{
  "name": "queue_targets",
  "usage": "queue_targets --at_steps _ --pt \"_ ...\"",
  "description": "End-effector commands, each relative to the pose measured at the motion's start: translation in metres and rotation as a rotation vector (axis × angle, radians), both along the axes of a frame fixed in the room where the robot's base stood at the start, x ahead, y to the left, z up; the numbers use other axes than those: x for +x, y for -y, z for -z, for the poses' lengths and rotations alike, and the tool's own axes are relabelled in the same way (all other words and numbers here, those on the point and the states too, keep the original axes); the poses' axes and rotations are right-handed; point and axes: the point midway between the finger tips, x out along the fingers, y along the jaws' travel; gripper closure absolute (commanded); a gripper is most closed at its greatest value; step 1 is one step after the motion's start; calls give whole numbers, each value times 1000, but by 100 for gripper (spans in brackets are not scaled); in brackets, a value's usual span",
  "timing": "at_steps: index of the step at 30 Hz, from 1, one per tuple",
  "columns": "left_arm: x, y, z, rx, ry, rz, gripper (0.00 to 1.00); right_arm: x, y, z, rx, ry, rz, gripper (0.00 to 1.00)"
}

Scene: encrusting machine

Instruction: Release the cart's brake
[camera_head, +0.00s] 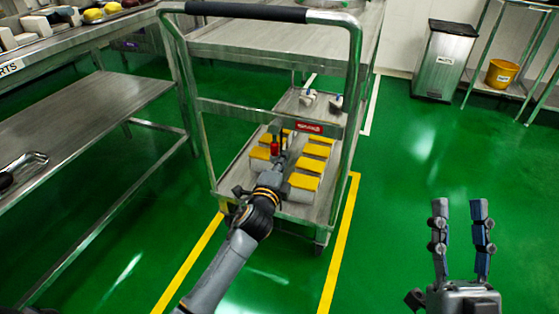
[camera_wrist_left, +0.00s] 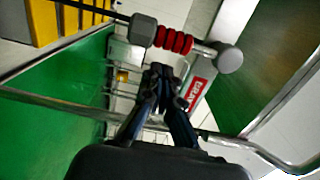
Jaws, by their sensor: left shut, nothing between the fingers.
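The metal cart (camera_head: 335,45) stands mid-view with its dark push handle towards me. A red sign (camera_head: 309,127) is on its crossbar and also shows in the left wrist view (camera_wrist_left: 195,92). A small red part (camera_head: 274,146) shows just beyond my left gripper (camera_head: 279,163). In the left wrist view, a rod with a ribbed red grip (camera_wrist_left: 174,40) and grey ends lies just beyond the fingertips (camera_wrist_left: 160,78). My left gripper is shut and empty; I cannot tell whether it touches the rod. My right gripper (camera_head: 460,212) is open and empty, right of the cart.
Several yellow-topped blocks (camera_head: 305,182) sit on the cart's lower shelf. A steel table (camera_head: 75,120) stands on the left. A bin (camera_head: 444,62) and a yellow bucket (camera_head: 501,73) are at the back right. Green floor (camera_head: 420,150) right of the cart is clear.

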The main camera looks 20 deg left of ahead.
Motion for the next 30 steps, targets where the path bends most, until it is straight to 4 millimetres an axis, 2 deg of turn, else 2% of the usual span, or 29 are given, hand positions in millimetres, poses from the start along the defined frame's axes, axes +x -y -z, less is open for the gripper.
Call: queue_targets --at_steps 6,19,30 --pt "3 -12 0 -2 1 1 100 -5 1 -6 13 45 -3 60" --pt "3 -13 0 7 1 1 100 -5 0 -6 12 41 -3 60" --pt "3 -18 1 73 3 0 100 3 0 1 -5 -15 1 60"
